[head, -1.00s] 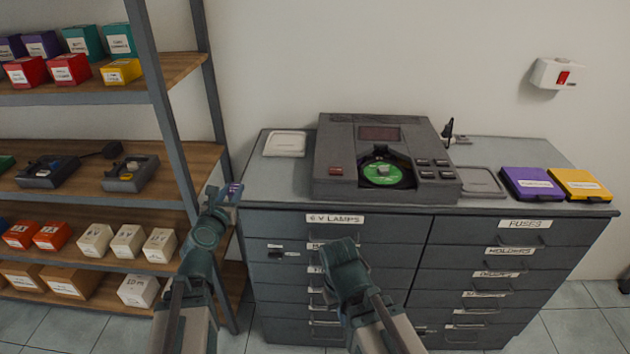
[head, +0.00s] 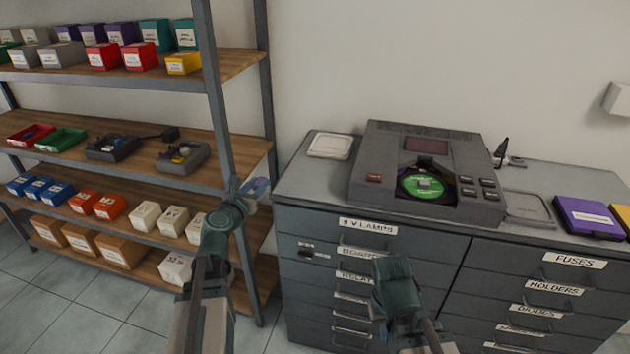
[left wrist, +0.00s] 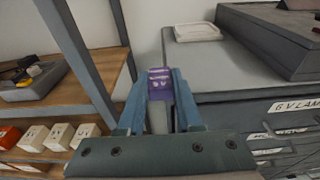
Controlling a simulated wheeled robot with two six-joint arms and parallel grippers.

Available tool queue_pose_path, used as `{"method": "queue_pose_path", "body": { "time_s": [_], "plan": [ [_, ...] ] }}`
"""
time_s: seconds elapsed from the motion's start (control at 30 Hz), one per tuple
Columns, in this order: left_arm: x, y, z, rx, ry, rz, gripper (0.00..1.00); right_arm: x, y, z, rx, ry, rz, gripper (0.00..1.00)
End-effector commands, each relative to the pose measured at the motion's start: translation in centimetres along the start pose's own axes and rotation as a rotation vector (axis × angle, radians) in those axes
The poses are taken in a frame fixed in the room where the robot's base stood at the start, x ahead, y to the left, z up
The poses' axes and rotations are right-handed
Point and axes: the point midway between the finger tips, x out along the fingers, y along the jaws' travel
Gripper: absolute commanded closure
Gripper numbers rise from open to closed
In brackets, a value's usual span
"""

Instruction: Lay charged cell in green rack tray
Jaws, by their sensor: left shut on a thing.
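My left gripper (head: 252,188) is shut on a small purple cell with a pale label. In the left wrist view the cell (left wrist: 159,80) stands between the two fingertips (left wrist: 158,92). The gripper is held in front of the shelf post, left of the grey cabinet. The green tray (head: 62,140) lies on the middle shelf at the far left and looks empty. A red tray (head: 31,134) lies beside it. My right gripper (head: 392,272) is in front of the cabinet drawers; its fingers are hidden.
Two dark charger units (head: 112,147) (head: 183,158) stand right of the green tray. The cabinet top holds a grey player (head: 430,165) with a green disc and a white tray (head: 329,145). Boxes fill the other shelves.

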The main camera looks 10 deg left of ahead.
Motion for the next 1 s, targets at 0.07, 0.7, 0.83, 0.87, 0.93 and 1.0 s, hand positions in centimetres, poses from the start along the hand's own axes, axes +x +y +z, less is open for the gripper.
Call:
{"method": "queue_pose_path", "body": {
  "time_s": [0.07, 0.7, 0.83, 0.87, 0.93, 1.0],
  "plan": [
    [1.3, -1.0, 0.0, 0.002, 0.0, -0.005, 1.0, 0.2, 0.0, 0.0, 0.0, 0.0, 0.0, 1.0],
    [11.2, -8.8, 0.3, 0.001, 0.0, -0.001, 1.0, 1.3, -0.1, -0.1, 0.0, 0.0, 0.0, 1.0],
    [11.2, -9.0, 0.3, 0.0, 0.0, 0.0, 1.0, 1.3, -0.1, -0.1, 0.0, 0.0, 0.0, 1.0],
    [11.2, -9.0, 0.3, 0.0, 0.0, 0.0, 1.0, 1.3, -0.1, -0.1, 0.0, 0.0, 0.0, 1.0],
    [11.4, -9.1, 0.3, 0.0, 0.0, 0.0, 1.0, 1.4, -0.1, -0.1, 0.0, 0.0, 0.0, 1.0],
    [11.8, -9.3, 0.3, 0.001, 0.001, -0.001, 1.0, 1.4, -0.1, -0.1, 0.0, 0.0, 0.0, 1.0]
  ]
}}
